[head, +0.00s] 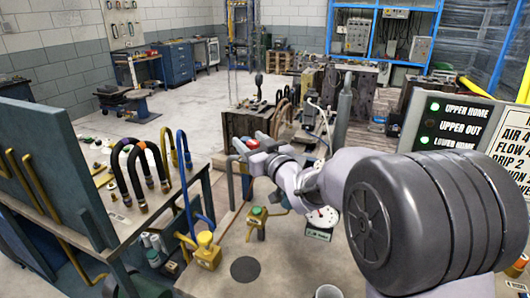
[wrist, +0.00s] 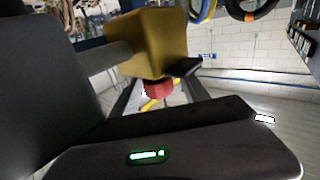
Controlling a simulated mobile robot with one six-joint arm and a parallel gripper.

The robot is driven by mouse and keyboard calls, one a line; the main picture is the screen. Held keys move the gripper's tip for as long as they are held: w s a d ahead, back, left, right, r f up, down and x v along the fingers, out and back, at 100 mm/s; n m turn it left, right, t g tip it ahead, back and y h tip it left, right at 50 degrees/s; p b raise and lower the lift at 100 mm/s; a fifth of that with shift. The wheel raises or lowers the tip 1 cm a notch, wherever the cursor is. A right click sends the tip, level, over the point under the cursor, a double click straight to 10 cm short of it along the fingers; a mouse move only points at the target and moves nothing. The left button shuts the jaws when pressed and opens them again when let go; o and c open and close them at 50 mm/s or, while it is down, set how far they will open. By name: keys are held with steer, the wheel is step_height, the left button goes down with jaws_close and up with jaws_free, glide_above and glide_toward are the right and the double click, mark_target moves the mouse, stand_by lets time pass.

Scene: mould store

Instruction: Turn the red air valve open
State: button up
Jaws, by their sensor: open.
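The red air valve (wrist: 158,89) shows in the wrist view as a small red knob against a yellow block (wrist: 150,42). A short yellow piece shows just below the red knob. In the head view a small red part (head: 252,143) shows at the fingertips of my gripper (head: 249,143), mostly covered by the fingers. My gripper is open, with the red knob ahead of it, close to the fingers. I cannot tell whether the fingers touch the knob. The valve's marking and the far side of its knob are hidden.
A bench with arched hoses (head: 140,167) stands at the left. Yellow fittings (head: 207,252) and a green-topped one (head: 257,212) stand below the gripper. A status panel with green lamps (head: 455,125) is at the right. Open floor (head: 190,100) lies behind.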

steer(key=p+v, duration=0.2)
steer(key=v, duration=1.3)
steer(key=shift+s, duration=0.3)
steer(key=shift+w+d, duration=0.1)
steer(key=shift+d, duration=0.1)
